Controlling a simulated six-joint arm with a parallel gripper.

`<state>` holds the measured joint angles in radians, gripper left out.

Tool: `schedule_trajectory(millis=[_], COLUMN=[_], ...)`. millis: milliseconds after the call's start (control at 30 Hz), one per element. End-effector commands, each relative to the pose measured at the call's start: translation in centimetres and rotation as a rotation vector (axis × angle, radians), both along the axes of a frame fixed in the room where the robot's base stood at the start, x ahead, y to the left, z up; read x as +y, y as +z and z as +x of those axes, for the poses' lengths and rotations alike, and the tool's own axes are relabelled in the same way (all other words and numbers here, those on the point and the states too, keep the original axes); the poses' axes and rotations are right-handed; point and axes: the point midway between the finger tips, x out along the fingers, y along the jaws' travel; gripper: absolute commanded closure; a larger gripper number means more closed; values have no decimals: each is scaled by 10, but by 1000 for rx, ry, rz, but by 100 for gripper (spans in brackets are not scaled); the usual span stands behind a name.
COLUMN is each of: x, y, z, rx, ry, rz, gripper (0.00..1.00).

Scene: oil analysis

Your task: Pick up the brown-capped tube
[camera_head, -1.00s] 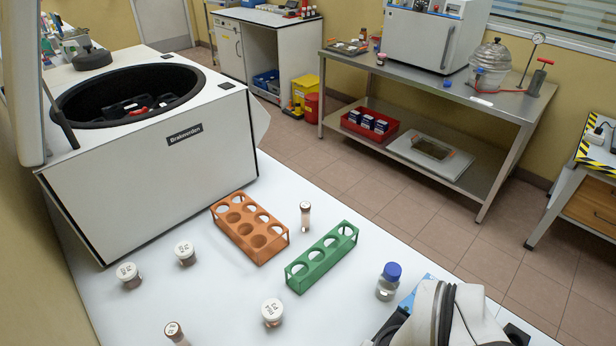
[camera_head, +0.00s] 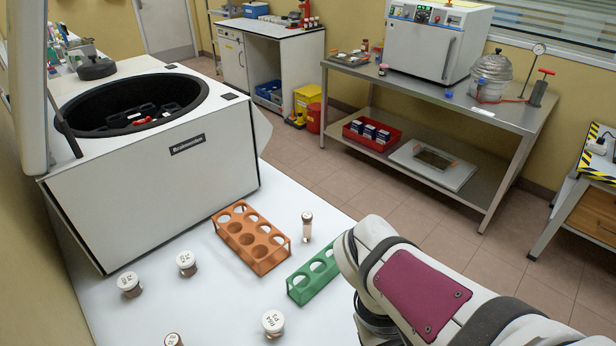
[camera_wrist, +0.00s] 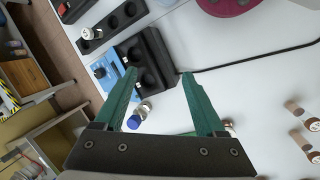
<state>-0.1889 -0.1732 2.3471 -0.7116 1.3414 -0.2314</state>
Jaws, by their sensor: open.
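In the head view, a small tube (camera_head: 307,226) with a white-topped, brown-edged cap stands upright between the orange and green racks. A similar brownish cap (camera_head: 173,340) shows at the bottom edge, mostly cut off. I cannot tell from these frames which is the brown-capped tube. In the wrist view, several tan-and-white tubes, one of them a tube at the right (camera_wrist: 295,108), lie along the right edge, away from the fingers. My gripper (camera_wrist: 158,74) is open and empty, with green fingers spread above the table. It is not visible in the head view, where my arm fills the lower right.
An orange rack (camera_head: 251,238) and a green rack (camera_head: 311,281), partly hidden by my arm, stand on the white table. Several white-capped jars, including one at front (camera_head: 272,323), stand nearby. A blue-capped bottle (camera_wrist: 136,122), a black holder (camera_wrist: 145,62) and a dark cable show in the wrist view.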

Motion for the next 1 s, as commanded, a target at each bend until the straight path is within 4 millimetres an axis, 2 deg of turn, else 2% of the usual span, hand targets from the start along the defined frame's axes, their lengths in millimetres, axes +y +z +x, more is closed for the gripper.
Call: schedule_trajectory(millis=[33,67,100,133,167,200,267,300,400,500,800,1000], x=[-5,-6,2,13,29,56,101,129,181,198,162,151], y=[-5,-7,-12,-17,-24,-34,-53,-66,-90,-101,-132,-141], z=[42,71,113,144,173,207,245,262,282,293,359,383], rx=[67,106,160,203,244,296,366,404,465,488,491,488], ry=[272,453,697,875,1047,1263,1537,1683,1920,2002,2003,2001], rz=[-144,-241,-371,-468,-563,-687,-855,-952,-1123,-1189,-1191,-1191], gripper=[28,28,28,28,28,28,28,28,28,28,28,28])
